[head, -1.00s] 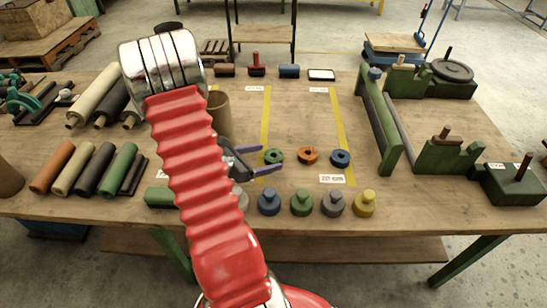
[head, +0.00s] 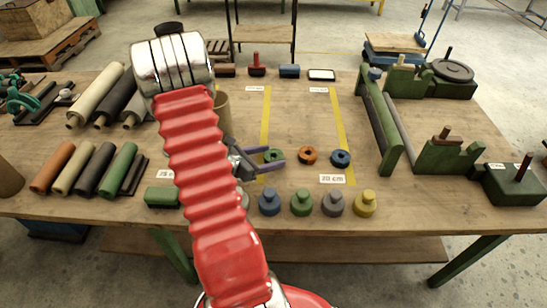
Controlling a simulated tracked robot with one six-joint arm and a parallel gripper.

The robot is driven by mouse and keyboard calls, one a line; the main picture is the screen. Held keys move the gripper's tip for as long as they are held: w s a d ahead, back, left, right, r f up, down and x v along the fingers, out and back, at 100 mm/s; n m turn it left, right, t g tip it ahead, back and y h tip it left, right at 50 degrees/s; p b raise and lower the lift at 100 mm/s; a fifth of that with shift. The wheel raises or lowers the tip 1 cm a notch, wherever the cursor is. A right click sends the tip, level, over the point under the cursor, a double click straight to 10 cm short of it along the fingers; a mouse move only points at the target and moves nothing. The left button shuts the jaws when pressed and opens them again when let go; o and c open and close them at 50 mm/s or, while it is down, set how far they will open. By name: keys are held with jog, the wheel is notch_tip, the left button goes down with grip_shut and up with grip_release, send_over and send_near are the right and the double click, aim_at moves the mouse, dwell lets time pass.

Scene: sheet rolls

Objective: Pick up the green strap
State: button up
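A small green coiled ring, which I take to be the green strap (head: 273,155), lies on the wooden table beside the left yellow line. My gripper (head: 279,159) reaches in from the left with its two purple fingers apart. The fingers overlap the green ring in the head view, and the ring shows between them. I cannot tell whether they touch it or are above it. My red arm hides part of the table to the left.
Orange (head: 308,156) and blue (head: 340,158) rings lie to the right of the green one. Several knobbed weights, including a green one (head: 302,204), stand in front. Coloured rolls (head: 118,170) lie at left. A green frame (head: 378,125) stands at right.

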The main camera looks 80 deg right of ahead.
jog(key=c, duration=0.7)
jog(key=shift+r, duration=0.1)
jog(key=shift+c, duration=0.2)
notch_tip(320, 180, up, 28)
dwell(0.5)
jog(key=shift+s, duration=0.15)
dwell(0.4)
